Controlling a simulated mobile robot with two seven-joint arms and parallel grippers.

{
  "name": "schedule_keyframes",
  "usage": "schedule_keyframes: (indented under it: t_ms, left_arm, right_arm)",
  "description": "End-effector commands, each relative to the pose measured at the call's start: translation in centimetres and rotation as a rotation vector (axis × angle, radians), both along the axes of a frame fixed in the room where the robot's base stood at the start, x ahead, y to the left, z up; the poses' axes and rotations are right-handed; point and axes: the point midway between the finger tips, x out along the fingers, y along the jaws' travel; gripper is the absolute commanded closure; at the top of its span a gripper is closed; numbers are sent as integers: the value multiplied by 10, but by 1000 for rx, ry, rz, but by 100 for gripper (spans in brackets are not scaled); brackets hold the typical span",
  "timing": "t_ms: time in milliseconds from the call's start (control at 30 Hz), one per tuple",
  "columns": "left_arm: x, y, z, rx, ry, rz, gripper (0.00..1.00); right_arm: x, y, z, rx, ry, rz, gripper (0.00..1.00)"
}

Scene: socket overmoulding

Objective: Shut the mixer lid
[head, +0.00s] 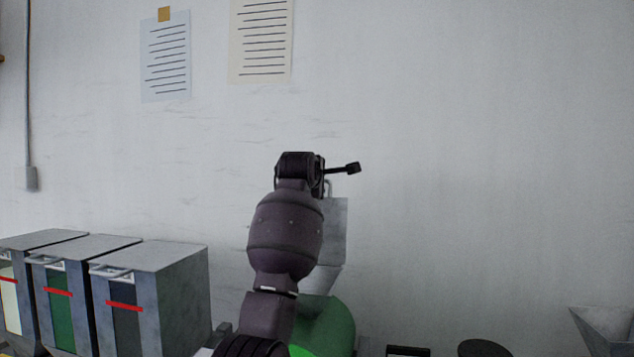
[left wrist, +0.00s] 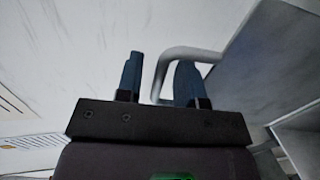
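The mixer has a green body (head: 338,325), partly hidden behind my left arm. Its grey lid (head: 335,228) stands raised above the body, against the wall. A bent metal handle (head: 329,186) is at the lid's top edge. My left gripper (head: 342,169) is at the height of the handle. In the left wrist view its two blue fingers (left wrist: 158,72) are apart. The handle (left wrist: 190,54) curves between them and passes behind the right finger; whether it touches them I cannot tell. The grey lid (left wrist: 265,65) fills the right of that view. My right gripper is not in view.
Grey bins (head: 180,290) with red stripes stand at the lower left. A metal hopper (head: 605,325) is at the lower right, and a dark round object (head: 484,348) is at the bottom edge. Paper sheets (head: 262,42) hang on the wall. The space right of the lid is clear.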

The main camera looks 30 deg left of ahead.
Motion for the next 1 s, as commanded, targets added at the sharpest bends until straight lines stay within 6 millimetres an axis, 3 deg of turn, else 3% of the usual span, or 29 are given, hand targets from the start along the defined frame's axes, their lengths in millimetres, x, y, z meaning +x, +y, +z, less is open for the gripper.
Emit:
schedule_keyframes:
  t_ms: [33, 233, 667, 1000]
  left_arm:
    - [0, 0, 0, 0, 0, 0, 71]
    - [0, 0, 0, 0, 0, 0, 100]
    - [-4, 0, 0, 2, -20, 0, 100]
    - [-33, 3, -1, 44, -197, 2, 100]
  right_arm:
    - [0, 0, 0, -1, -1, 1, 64]
    - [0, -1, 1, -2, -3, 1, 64]
    - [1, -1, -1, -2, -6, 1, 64]
    - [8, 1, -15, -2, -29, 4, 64]
